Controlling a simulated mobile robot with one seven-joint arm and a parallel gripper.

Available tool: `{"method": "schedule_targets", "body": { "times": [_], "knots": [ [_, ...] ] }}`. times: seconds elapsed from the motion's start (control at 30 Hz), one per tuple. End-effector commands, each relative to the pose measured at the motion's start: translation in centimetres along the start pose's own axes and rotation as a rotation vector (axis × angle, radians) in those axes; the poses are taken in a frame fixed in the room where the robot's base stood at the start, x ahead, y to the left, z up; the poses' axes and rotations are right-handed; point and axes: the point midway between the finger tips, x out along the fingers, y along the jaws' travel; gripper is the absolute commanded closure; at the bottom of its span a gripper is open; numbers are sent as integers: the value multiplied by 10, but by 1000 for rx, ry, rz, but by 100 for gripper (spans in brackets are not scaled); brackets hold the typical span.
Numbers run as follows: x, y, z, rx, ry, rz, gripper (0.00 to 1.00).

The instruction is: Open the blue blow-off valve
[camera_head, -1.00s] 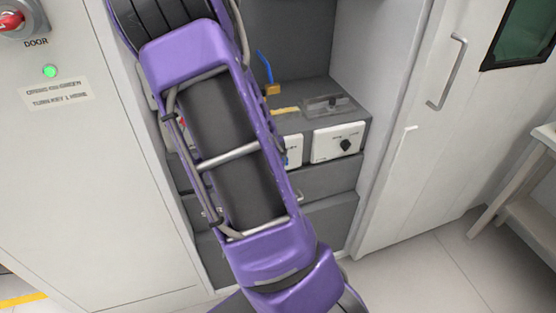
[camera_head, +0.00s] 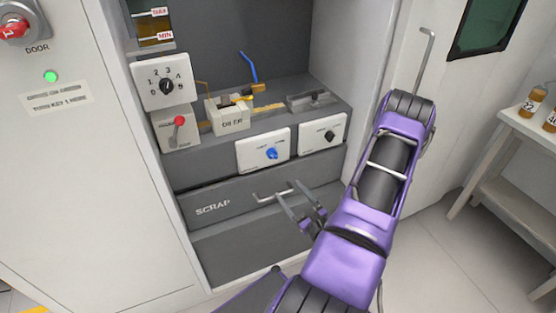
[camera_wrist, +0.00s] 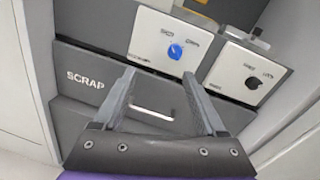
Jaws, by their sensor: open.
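A blue lever (camera_head: 248,67) on a brass valve body (camera_head: 258,88) stands at the back of the recess in the head view, its handle raised and tilted up to the left. A blue knob (camera_head: 271,153) sits on a white panel (camera_head: 250,156) at the front of the ledge; the knob also shows in the wrist view (camera_wrist: 175,51). My gripper (camera_head: 286,190) is open and empty, in front of the scrap drawer and below the knob panel. Its two fingers (camera_wrist: 158,76) point towards that panel in the wrist view. The blue lever is not clearly visible there.
The scrap drawer (camera_head: 212,208) has a protruding handle (camera_head: 272,195) close to my fingers. A black-knob panel (camera_head: 320,134), a dial box (camera_head: 163,82), a red-lever box (camera_head: 177,134) and a labelled block (camera_head: 230,118) crowd the ledge. Side walls bound the recess.

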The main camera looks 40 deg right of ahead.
Motion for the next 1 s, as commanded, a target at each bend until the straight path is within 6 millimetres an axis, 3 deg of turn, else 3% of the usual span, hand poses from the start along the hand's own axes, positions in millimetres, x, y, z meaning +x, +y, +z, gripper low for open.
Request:
{"method": "schedule_targets", "body": {
  "times": [0.1,0.27,0.8,1.0],
  "knots": [
    [-5,-16,-7,17,10,-86,26],
    [6,-20,-8,16,10,-100,26],
    [117,-30,-9,16,10,-97,26],
    [150,-33,-10,16,11,-96,26]
  ]
}}
